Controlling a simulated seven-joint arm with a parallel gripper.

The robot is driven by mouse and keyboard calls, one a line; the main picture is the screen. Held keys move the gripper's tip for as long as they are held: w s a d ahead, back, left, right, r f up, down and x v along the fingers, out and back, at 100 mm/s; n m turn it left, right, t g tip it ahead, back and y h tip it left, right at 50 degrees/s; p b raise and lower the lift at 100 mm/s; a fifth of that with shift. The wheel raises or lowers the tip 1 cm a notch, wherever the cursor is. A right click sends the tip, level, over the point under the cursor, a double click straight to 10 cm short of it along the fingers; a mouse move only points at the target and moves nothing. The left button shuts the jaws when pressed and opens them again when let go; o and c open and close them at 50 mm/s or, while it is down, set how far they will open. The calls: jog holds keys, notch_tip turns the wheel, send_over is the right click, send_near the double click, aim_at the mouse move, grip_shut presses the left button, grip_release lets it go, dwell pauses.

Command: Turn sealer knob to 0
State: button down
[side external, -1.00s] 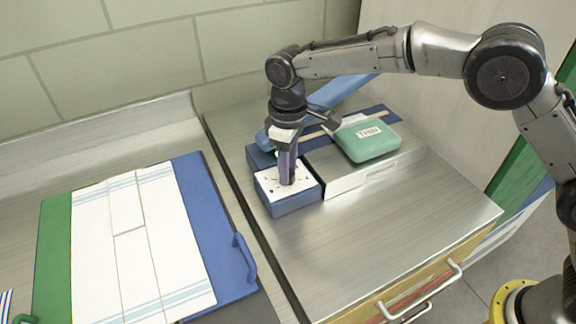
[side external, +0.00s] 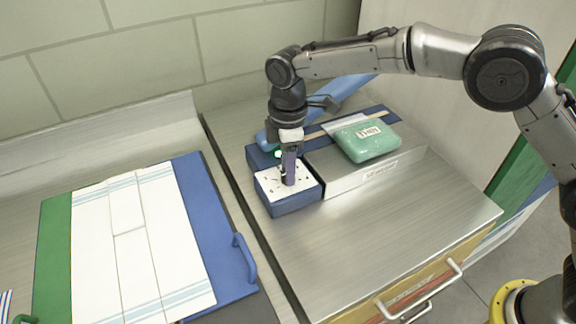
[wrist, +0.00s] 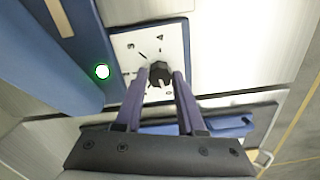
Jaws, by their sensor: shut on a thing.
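The sealer (side external: 293,206) is a blue box with a white dial plate (side external: 268,184), at the left end of a long blue and metal body. Its black knob (wrist: 160,75) sits on the dial plate (wrist: 133,43) in the wrist view. My gripper (side external: 288,180) points down onto the plate. In the wrist view my gripper (wrist: 162,82) has its two purple fingers shut on the knob, one on each side. The dial's printed marks are too small to read. In the side view the knob is hidden by the fingers.
A green bag (side external: 367,141) with a label lies on the sealer's metal bed, right of my gripper. A raised blue sealer arm (side external: 345,88) stands behind. A green light (wrist: 102,71) shows beside the dial. A folded white cloth (side external: 130,245) lies on a blue and green board at left.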

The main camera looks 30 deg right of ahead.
jog(key=shift+r, duration=0.1)
dwell(0.3)
jog(key=c, duration=0.5)
grip_release()
notch_tip(320, 180, up, 14)
dwell(0.4)
